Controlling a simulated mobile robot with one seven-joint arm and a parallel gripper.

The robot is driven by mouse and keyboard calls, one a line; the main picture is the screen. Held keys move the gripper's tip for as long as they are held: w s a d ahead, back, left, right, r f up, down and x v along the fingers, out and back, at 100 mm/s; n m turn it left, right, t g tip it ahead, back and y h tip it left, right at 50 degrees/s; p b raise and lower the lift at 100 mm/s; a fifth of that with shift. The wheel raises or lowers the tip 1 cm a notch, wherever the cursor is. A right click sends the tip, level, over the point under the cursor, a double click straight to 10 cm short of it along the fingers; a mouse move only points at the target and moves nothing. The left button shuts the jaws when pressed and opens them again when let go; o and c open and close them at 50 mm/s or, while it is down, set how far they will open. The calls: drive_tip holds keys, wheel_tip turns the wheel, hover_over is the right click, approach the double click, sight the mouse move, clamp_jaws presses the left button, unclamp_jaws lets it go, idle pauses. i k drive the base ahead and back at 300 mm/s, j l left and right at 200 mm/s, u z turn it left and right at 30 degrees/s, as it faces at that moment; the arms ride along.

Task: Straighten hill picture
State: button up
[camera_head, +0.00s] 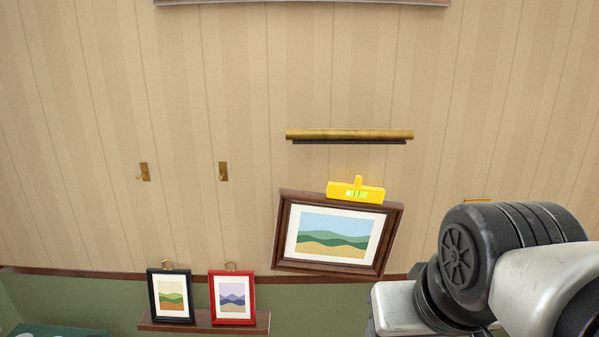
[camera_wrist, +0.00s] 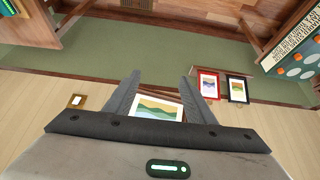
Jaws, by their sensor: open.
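The hill picture (camera_head: 283,228) hangs on the striped wall in a dark brown wooden frame, with green hills under a blue sky. It is tilted, its right side lower than its left. A yellow level (camera_head: 340,190) with a green vial sits along its top edge, right of the middle, tilted with it. In the wrist view my gripper (camera_wrist: 163,76) is open, with the hill picture (camera_wrist: 160,106) showing between its two fingers and partly hidden behind the gripper body. The fingers look apart from the frame, though depth is hard to judge. My gripper's fingertips do not show in the head view.
A brass picture lamp (camera_head: 350,135) is above the picture. Two brass hooks (camera_head: 144,172) (camera_head: 223,172) are bare at left. Below them, a black-framed picture (camera_head: 171,296) and a red-framed picture (camera_head: 232,297) stand on a small shelf (camera_head: 200,327). A brass wall plate (camera_wrist: 75,101) also shows.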

sight(316, 233)
drive_tip(key=i+l+z, duration=0.15)
drive_tip(key=l, duration=0.2)
drive_tip(key=i+l+z, duration=0.1)
drive_tip(key=l, duration=0.25)
drive_tip(key=i+l+z, duration=0.15)
drive_tip(key=l, duration=0.2)
drive_tip(key=i+l+z, duration=0.15)
drive_tip(key=i+l, duration=0.05)
drive_tip(key=l, duration=0.1)
